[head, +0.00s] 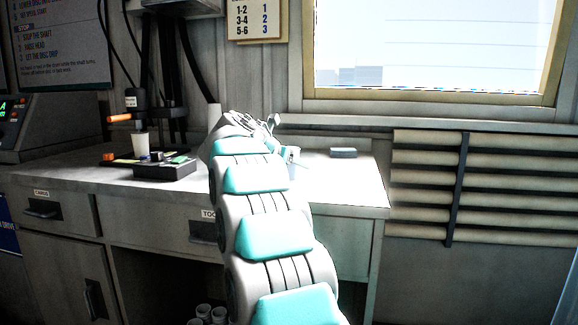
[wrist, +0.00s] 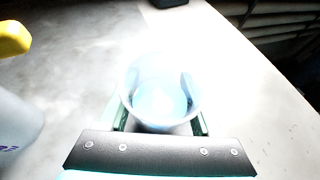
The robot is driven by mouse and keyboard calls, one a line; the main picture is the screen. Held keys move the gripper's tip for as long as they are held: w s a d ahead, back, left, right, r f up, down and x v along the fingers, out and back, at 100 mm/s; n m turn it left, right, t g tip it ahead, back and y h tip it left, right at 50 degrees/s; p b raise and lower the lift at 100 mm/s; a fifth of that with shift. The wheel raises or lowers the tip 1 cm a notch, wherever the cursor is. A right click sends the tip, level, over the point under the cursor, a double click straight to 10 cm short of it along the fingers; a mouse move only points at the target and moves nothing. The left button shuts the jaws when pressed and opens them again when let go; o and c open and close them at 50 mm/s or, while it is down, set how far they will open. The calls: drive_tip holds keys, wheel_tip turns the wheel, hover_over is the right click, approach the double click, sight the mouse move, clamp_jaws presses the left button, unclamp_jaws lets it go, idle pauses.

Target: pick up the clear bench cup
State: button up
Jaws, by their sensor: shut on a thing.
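The clear bench cup (wrist: 160,72) is in the middle of the wrist view, seen from above with its round rim open toward the camera. My gripper (wrist: 160,118) is shut on it, one finger at each side of the cup wall. In the head view the cup (head: 292,155) shows as a small pale shape beside the end of my arm, above the bench top. My gripper (head: 283,148) is small there and partly hidden by my arm. I cannot tell whether the cup's base touches the bench.
A white bottle (wrist: 18,128) with a yellow top (wrist: 12,40) stands close to the left of my gripper. A disperser stand with a white cup (head: 140,144) and a dark tray (head: 165,168) is at left. A small dark block (head: 343,152) lies at the right on the bench (head: 355,185).

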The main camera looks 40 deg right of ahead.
drive_tip(key=shift+c, duration=0.9)
drive_tip(key=shift+r+p, duration=0.5)
drive_tip(key=shift+r, duration=1.1)
drive_tip(key=shift+s+a+r, duration=0.1)
drive_tip(key=shift+r, duration=0.05)
drive_tip(key=s+a, duration=0.3)
drive_tip(key=a, duration=0.1)
drive_tip(key=s+a+r, duration=0.1)
drive_tip(key=s+a, duration=0.6)
drive_tip(key=shift+s+a+r+b, duration=0.25)
drive_tip(key=shift+a+b, duration=0.15)
drive_tip(key=shift+a, duration=0.1)
